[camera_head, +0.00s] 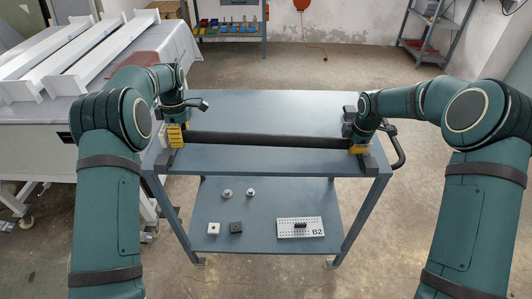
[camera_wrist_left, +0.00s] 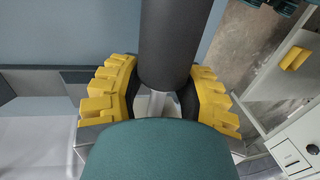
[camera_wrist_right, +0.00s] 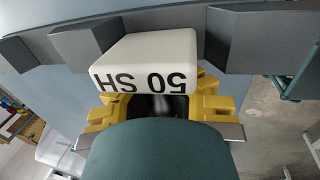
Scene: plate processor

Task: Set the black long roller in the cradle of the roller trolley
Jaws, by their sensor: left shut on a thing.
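The black long roller (camera_head: 265,140) lies level across the roller trolley (camera_head: 268,107), from left to right near its front edge. My left gripper (camera_head: 176,137) is shut around the roller's left end. In the left wrist view its yellow pads flank the dark roller (camera_wrist_left: 168,45), and a silver end piece shows below. My right gripper (camera_head: 358,148) is at the roller's right end, its yellow pads either side of a dark part, with its grip hidden. A white block marked "50 SH" (camera_wrist_right: 145,58) appears between two grey cradle posts (camera_wrist_right: 250,40). I cannot tell whether the roller rests in the cradle.
A bench with long white beams (camera_head: 60,55) stands at the left. The tabletop behind the roller is clear.

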